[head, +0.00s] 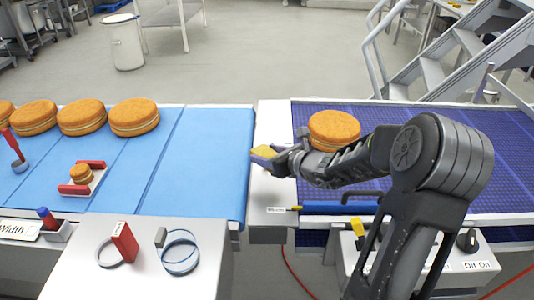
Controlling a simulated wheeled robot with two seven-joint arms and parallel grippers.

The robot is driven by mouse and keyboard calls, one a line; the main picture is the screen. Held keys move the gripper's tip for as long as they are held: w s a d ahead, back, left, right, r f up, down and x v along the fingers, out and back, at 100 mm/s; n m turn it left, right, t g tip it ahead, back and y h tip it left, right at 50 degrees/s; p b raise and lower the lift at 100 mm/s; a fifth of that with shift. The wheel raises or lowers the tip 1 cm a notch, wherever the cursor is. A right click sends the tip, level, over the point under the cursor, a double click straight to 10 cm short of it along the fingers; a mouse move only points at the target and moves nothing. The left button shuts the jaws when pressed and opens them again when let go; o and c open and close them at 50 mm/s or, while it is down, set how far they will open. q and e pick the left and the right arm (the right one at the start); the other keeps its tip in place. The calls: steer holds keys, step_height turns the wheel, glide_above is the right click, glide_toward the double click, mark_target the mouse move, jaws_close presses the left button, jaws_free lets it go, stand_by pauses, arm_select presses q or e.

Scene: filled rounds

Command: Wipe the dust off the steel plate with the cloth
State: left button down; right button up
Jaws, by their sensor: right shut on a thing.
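The steel plate (268,207) is the pale grey strip between the blue belt and the dark blue belt. My right arm reaches in from the right, and its gripper (265,157) is over the middle of the plate, near the blue belt's edge. The gripper is shut on a small yellow piece, which looks like the cloth (264,151). I cannot tell whether the cloth touches the plate. No dust can be made out at this size, and my arm hides part of the plate's right side. My left gripper is not in view.
Several filled rounds (134,117) lie on the blue belt (205,170). Another round (334,130) is on the dark blue belt (385,118), just behind my right arm. A blue-barred handle (340,207) lies right of the plate. A grey table (140,275) holds loops and a red block.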

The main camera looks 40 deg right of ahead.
mark_target(267, 178)
steer(key=shift+f+b, duration=1.7)
steer(key=shift+f, duration=0.85)
steer(key=shift+f+b, duration=1)
steer(key=shift+b, duration=0.05)
steer(key=shift+w+d+r+p, duration=0.1)
steer(key=shift+w+d+p, duration=0.05)
steer(key=shift+w+d, duration=0.4)
steer(key=shift+w+d+p, duration=0.15)
steer(key=shift+w+d, duration=0.2)
steer(key=shift+w, duration=0.3)
steer(key=shift+w+d, duration=0.15)
steer(key=shift+w, duration=0.1)
steer(key=shift+w+d+f, duration=0.2)
steer(key=shift+w+d, duration=0.8)
steer(key=shift+w, duration=0.2)
